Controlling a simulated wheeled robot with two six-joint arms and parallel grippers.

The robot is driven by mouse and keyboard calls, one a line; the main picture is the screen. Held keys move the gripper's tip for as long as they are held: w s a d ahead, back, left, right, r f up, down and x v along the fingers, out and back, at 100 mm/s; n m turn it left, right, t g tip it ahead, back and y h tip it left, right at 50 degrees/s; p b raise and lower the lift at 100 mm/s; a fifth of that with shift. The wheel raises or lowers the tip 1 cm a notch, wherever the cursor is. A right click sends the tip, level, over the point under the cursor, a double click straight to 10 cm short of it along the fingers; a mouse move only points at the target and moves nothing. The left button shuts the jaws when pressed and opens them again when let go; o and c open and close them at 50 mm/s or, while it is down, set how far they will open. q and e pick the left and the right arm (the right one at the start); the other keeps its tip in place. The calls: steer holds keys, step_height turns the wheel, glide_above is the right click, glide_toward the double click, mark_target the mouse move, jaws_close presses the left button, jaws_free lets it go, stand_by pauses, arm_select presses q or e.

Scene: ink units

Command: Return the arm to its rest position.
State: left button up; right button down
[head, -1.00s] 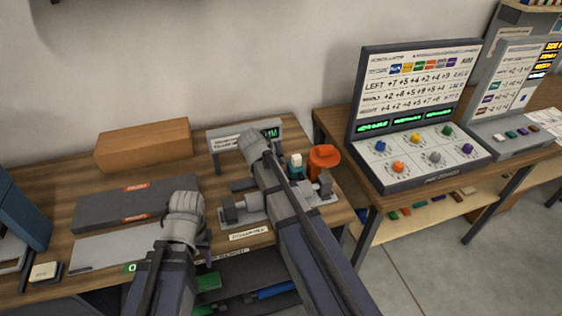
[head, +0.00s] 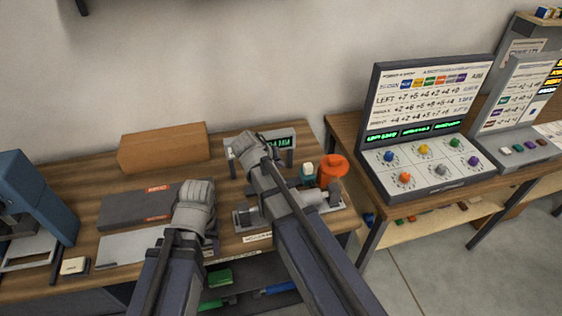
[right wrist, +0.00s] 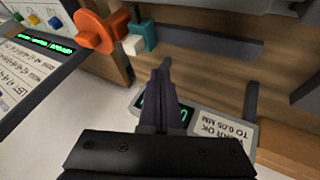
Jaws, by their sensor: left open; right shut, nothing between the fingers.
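My right arm reaches over the wooden bench (head: 78,185), and its gripper (head: 243,146) is in front of the small green-lit display (head: 283,142) at the back. In the right wrist view the right gripper (right wrist: 164,78) is shut with its fingers together and empty, with the display (right wrist: 150,105) close behind them. My left gripper (head: 196,192) is over the front of the bench beside the dark grey box (head: 135,205). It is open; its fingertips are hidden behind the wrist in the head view.
An orange knob-like part (head: 333,168) and a white-topped teal block (head: 307,172) stand right of my right arm. A cardboard box (head: 163,148) is at the back. A blue machine (head: 38,200) stands left. A console (head: 425,165) sits on the right-hand table.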

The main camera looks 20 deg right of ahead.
steer(key=shift+s, duration=0.1)
steer(key=s+a+f+n+g+y, duration=0.2)
steer(key=s+a, duration=0.5)
steer(key=s, duration=0.3)
steer(key=s+a+f+n+g+y, duration=0.2)
steer(key=s+a+n, duration=0.1)
steer(key=s+a, duration=0.4)
steer(key=s, duration=0.3)
steer(key=shift+s+a+n+g+y, duration=0.2)
steer(key=shift+n+g+y, duration=0.1)
steer(key=shift+y, duration=0.1)
